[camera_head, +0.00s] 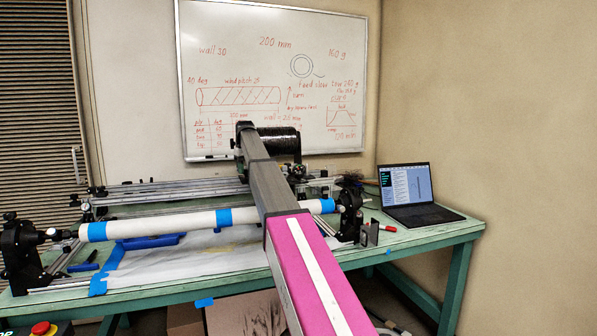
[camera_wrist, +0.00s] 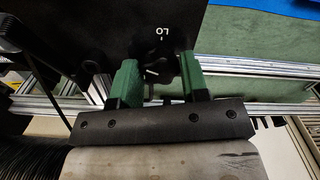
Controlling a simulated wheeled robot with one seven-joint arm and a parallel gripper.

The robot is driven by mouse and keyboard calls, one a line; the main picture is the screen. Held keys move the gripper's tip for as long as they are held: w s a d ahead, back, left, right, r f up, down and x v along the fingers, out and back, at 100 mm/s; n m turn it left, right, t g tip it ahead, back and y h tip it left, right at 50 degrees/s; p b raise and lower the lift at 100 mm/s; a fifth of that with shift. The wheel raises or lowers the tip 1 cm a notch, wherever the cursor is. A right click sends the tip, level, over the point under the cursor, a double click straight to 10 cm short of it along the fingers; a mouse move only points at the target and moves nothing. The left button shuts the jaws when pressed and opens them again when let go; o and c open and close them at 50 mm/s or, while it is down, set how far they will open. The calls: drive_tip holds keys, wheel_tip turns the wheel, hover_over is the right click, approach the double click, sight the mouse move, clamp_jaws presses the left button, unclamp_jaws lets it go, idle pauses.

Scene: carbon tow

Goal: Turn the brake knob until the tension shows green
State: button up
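In the wrist view, two green fingers of my gripper (camera_wrist: 157,80) stand apart, pointing at a dark panel (camera_wrist: 105,30). A small black knob-like shape (camera_wrist: 160,68) shows in the gap between them, below white lettering that looks like "LO". Whether the fingers touch it is too dark to tell. In the head view, my arm reaches to the back of the bench, by the black tow spool (camera_head: 280,141). My arm hides the gripper and knob there. I cannot make out a tension display or any green reading.
A white tube (camera_head: 165,226) with blue tape lies across the teal bench (camera_head: 440,233) in front of metal rails (camera_head: 160,190). A laptop (camera_head: 409,190) stands open at the right. A whiteboard (camera_head: 225,50) hangs behind. Metal rails also cross the wrist view (camera_wrist: 255,86).

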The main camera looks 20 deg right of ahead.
drive_tip(key=shift+o, duration=1.2)
drive_tip(key=shift+r, duration=0.1)
drive_tip(key=shift+r, duration=2.9)
